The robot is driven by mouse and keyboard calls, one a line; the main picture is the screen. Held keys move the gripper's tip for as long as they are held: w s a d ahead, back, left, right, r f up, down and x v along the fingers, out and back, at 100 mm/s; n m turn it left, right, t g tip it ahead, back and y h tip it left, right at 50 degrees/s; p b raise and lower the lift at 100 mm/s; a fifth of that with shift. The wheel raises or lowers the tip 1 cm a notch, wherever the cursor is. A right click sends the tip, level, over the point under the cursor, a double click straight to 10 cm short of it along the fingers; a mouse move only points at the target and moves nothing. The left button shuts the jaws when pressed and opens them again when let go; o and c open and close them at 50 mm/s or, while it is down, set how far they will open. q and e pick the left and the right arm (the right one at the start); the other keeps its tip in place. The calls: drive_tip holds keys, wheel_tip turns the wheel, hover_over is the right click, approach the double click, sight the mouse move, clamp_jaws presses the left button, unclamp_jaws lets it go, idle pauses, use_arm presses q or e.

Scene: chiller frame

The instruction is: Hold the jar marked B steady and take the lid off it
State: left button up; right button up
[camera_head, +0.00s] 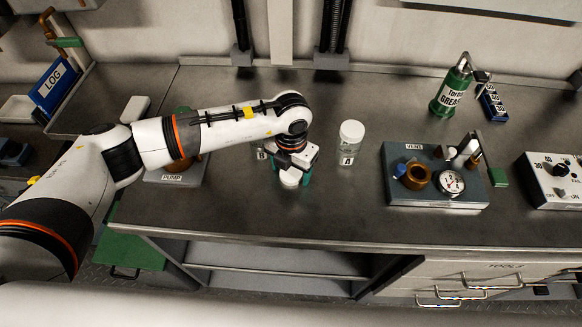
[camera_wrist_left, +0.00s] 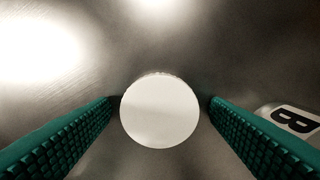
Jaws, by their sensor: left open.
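The jar marked B (camera_head: 261,154) stands on the steel bench, mostly hidden behind my left arm; its label also shows at the right edge of the left wrist view (camera_wrist_left: 292,120). My left gripper (camera_head: 291,175) is open and points down, in front and to the right of that label. A round white lid (camera_wrist_left: 160,110) lies between its two green fingers, apart from both in the wrist view. This lid also shows low under the gripper in the head view (camera_head: 290,180). I cannot tell what is under it. My right gripper is not in view.
Jar A (camera_head: 350,145), clear with a white lid, stands to the right of the gripper. The VENT block (camera_head: 437,192) is farther right. The PUMP plate (camera_head: 172,178) is to the left, partly under my arm. The bench front (camera_head: 300,225) is clear.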

sight(291, 173)
use_arm(q)
drive_tip(key=shift+r, duration=0.25)
wheel_tip(291, 173, up, 12)
drive_tip(key=b, duration=0.3)
drive_tip(key=shift+b, duration=0.3)
drive_tip(key=shift+f, duration=0.15)
